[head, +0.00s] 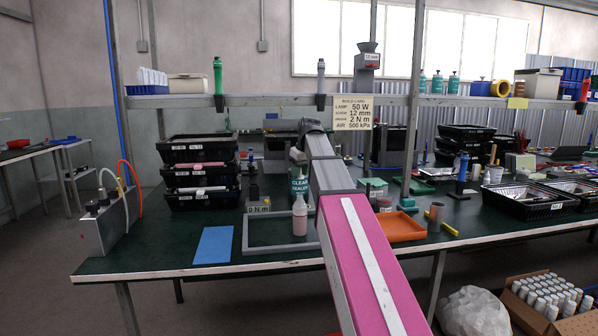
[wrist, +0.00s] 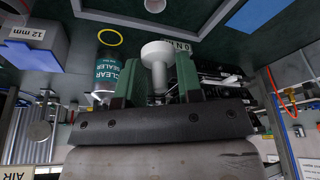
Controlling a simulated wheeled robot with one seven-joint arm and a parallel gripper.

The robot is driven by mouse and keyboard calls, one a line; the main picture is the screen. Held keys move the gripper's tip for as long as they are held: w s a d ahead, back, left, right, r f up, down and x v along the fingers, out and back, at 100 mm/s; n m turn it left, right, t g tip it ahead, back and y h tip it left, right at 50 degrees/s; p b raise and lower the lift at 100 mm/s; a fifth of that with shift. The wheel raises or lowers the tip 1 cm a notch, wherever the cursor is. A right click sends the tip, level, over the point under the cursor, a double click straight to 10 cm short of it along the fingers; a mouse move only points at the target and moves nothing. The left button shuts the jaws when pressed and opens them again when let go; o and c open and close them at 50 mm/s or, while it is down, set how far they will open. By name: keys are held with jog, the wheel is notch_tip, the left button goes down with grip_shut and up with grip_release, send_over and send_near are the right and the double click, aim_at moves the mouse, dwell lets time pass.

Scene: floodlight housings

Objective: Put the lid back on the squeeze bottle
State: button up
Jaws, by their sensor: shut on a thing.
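My gripper (wrist: 158,76) has its green fingers shut on a white lid (wrist: 163,50). The lid's wide round rim faces away from the palm, and its narrow stem lies between the fingers. A pale round shape at the top edge of the wrist view (wrist: 155,5) may be the bottle, seen beyond the lid. The lid is apart from it. My arm hides the gripper's fingers in the head view.
The "CLEAR SEALER" container (wrist: 107,72) is close beside my left finger in the wrist view. An orange tray (head: 400,228) lies right. Stacked black bins (head: 200,172) stand at the back left.

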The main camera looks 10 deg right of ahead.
aim_at(300, 196)
jog(key=shift+f, duration=3.2)
jog(key=shift+f, duration=0.1)
jog(key=o, duration=1.5)
jog(key=shift+c, duration=0.2)
jog(key=shift+r, duration=3.5)
jog(key=shift+c, duration=0.4)
